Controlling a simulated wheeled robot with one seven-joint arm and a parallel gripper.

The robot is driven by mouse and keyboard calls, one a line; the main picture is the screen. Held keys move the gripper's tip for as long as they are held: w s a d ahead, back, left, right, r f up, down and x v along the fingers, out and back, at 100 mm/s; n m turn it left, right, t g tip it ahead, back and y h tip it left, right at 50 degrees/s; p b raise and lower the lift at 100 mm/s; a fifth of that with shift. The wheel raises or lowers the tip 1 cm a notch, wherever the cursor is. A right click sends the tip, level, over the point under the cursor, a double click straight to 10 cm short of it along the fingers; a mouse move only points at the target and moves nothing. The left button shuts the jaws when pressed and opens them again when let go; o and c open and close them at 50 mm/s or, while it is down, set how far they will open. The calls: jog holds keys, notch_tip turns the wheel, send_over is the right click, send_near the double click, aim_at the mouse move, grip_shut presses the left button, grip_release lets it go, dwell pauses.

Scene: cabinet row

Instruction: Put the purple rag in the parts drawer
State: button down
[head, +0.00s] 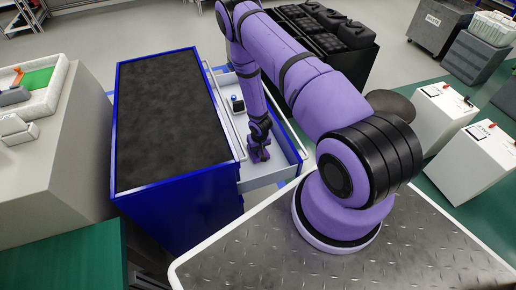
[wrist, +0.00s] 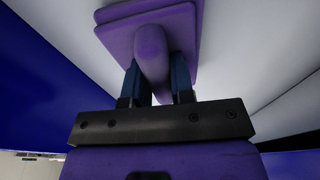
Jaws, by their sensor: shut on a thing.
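The purple rag (wrist: 150,45) is pinched in a raised fold between the two fingers of my gripper (wrist: 153,82) in the wrist view. Its flat part spreads out beyond the fingertips, against a pale surface. In the head view my gripper (head: 259,150) points down inside the outline of the open drawer (head: 272,174), near its front end. The drawer is pale inside and pulled out from the blue cabinet (head: 180,205). I cannot tell the rag from my purple gripper in the head view, nor whether it touches the drawer floor.
A small dark item with a blue top (head: 237,103) is in the drawer farther back. The cabinet's black top (head: 170,120) is bare. A dark bin rack (head: 325,45) stands behind, and white boxes (head: 440,115) stand on a green bench at right.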

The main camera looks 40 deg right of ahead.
jog(key=shift+f, duration=0.35)
jog(key=c, duration=1)
grip_release()
jog(key=shift+r, duration=0.1)
